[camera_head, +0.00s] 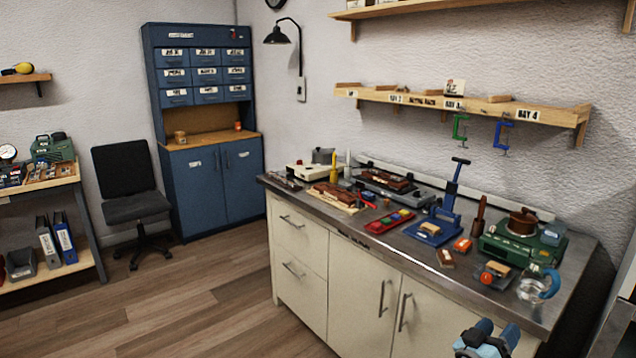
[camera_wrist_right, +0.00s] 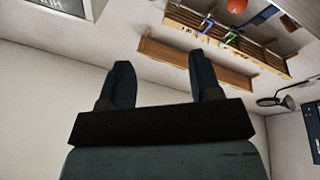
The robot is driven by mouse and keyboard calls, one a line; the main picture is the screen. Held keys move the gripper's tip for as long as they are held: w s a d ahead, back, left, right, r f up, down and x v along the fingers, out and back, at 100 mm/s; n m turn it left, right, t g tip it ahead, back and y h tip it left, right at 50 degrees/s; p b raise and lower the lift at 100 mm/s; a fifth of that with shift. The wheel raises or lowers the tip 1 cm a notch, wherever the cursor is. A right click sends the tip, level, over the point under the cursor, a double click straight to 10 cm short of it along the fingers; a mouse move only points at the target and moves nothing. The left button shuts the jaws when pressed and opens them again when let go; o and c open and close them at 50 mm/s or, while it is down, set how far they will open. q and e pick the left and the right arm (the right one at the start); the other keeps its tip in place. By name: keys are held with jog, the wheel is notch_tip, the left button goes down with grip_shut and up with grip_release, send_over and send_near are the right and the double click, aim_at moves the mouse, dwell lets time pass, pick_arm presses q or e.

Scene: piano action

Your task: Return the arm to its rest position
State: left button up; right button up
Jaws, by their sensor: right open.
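My right gripper (camera_head: 487,340) shows at the bottom edge of the head view, in front of the cream cabinet and below the worktop's front edge. Only its end is seen there; the arm behind it is out of frame. In the right wrist view the two dark fingers of the gripper (camera_wrist_right: 160,65) stand wide apart. Nothing is between them, and they touch nothing. That view looks up past the fingers at bare wall and shelves and appears tilted. My left gripper is in neither view.
The worktop (camera_head: 325,209) carries a blue press (camera_head: 436,220), a green machine (camera_head: 520,245), a glass jug (camera_head: 531,290) near the front right edge and a red tray (camera_head: 389,221). A labelled shelf (camera_head: 560,117) with clamps hangs above. A black chair (camera_head: 135,205) stands left; the floor between is clear.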

jog(key=s+d+r+n+t+h, duration=0.15)
jog(key=d+r, duration=0.25)
jog(key=d, duration=0.8)
jog(key=s+a+f+n+g+y, duration=0.1)
jog(key=s+a+f+n+y, duration=0.45)
jog(key=s+f+y, duration=0.5)
jog(key=s+a+f+n+g+y, duration=0.2)
jog(key=s+a+f+n+y, duration=0.45)
jog(key=f, duration=0.75)
jog(key=s+a+g+y, duration=0.1)
jog(key=s+a+y, duration=0.5)
jog(key=s, duration=0.7)
jog(key=w+a+r+m+t, duration=0.15)
jog(key=a+m, duration=0.45)
jog(key=a, duration=0.7)
pick_arm(q)
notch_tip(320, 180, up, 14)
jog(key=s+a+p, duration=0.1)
jog(key=p, duration=1.7)
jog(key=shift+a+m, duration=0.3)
pick_arm(e)
notch_tip(320, 180, up, 15)
jog(key=h, duration=0.1)
jog(key=shift+s+d, duration=0.15)
jog(key=shift+s, duration=0.25)
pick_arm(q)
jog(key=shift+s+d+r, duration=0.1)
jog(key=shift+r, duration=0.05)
pick_arm(e)
jog(key=shift+n, duration=0.25)
